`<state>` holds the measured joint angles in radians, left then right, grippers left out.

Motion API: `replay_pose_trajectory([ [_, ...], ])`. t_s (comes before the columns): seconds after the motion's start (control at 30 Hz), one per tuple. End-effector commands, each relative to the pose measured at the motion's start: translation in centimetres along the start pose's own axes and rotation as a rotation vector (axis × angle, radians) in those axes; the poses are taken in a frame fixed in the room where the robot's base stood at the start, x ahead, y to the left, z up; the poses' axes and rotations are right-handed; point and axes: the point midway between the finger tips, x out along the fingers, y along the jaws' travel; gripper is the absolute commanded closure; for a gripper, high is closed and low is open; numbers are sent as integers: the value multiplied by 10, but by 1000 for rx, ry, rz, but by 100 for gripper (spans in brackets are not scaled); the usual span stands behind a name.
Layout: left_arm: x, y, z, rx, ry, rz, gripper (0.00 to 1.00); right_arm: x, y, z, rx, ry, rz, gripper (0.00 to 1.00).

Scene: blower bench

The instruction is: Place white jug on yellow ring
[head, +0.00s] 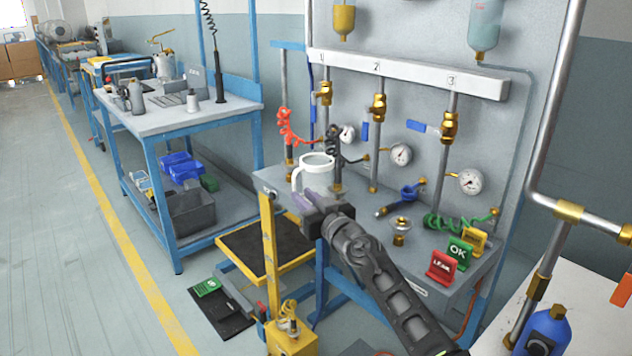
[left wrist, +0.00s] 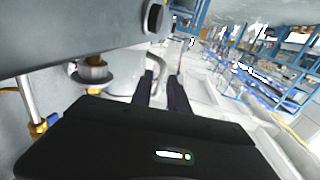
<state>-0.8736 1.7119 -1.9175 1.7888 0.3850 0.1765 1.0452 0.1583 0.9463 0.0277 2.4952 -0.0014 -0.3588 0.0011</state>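The white jug (head: 318,170) stands upright near the left end of the grey bench, with its handle towards the left. It also shows in the left wrist view (left wrist: 122,70), with its handle beyond the fingertips. My left gripper (head: 306,203) is just in front of the jug and hides its lower part. In the left wrist view its two dark fingers (left wrist: 160,77) are apart, with a gap in line with the handle. I cannot tell whether they touch it. I cannot make out a yellow ring in either view. My right gripper is not in view.
Pipes, gauges (head: 401,154) and coiled hoses stand behind the jug. A blue-handled valve (head: 408,191), a red LEAK sign (head: 442,267) and a green OK sign (head: 459,252) are on the bench to the right. A yellow post (head: 269,250) stands at the left front.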

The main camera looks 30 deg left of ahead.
Motion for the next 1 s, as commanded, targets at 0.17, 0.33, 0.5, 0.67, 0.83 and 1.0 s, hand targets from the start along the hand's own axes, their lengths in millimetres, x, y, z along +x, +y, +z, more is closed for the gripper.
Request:
replay_pose_trajectory([
  [0.17,0,0,0,0,0,0,79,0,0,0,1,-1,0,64],
  [0.33,10,0,0,0,-1,-1,79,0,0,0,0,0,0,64],
  [0.5,26,0,0,0,0,0,79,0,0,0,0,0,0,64],
  [0.67,26,0,0,0,0,1,79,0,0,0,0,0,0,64],
  [0.83,28,0,0,0,0,0,79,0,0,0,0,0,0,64],
  [1.0,47,-3,1,0,-1,-3,79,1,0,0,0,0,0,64],
])
